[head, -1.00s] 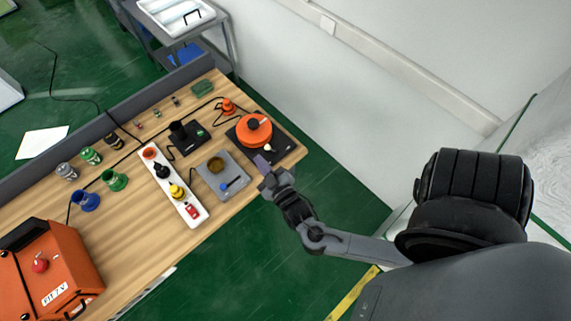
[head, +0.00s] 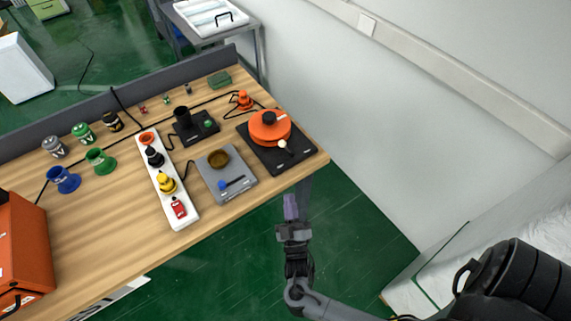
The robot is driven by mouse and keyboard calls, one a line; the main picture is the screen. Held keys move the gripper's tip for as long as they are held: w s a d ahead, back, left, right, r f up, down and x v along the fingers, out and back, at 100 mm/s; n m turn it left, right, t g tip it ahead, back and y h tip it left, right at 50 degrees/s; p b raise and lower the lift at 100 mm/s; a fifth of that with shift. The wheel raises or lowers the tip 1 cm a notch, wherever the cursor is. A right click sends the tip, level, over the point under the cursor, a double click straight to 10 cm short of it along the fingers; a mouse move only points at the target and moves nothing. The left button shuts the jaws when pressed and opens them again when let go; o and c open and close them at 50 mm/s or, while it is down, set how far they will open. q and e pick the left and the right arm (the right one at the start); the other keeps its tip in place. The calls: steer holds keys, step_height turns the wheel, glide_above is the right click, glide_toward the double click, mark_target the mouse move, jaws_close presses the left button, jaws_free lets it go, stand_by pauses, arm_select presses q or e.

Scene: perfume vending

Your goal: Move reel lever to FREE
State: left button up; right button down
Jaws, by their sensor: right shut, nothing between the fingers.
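The orange reel (head: 269,127) sits on a black base plate (head: 302,153) at the right end of the wooden table. It has a dark hub on top. A small lever with a pale knob (head: 283,144) shows at its near side; its marked position is too small to read. My right gripper (head: 294,205) is shut and empty, off the table's near right edge, below the base plate in the picture and apart from it. My left gripper is not in view.
An orange case (head: 22,245) stands far left.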

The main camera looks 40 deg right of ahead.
steer(key=shift+w+f, duration=0.1)
stand_by(0.4)
steer(key=shift+w+d, duration=0.1)
steer(key=x, duration=1.2)
steer(key=shift+r+p, duration=0.2)
steer(key=shift+p, duration=0.2)
steer(key=shift+w+d+r, duration=0.2)
steer(key=shift+w+d, duration=0.15)
steer(key=shift+w, duration=0.15)
steer(key=shift+w+d+r, duration=0.1)
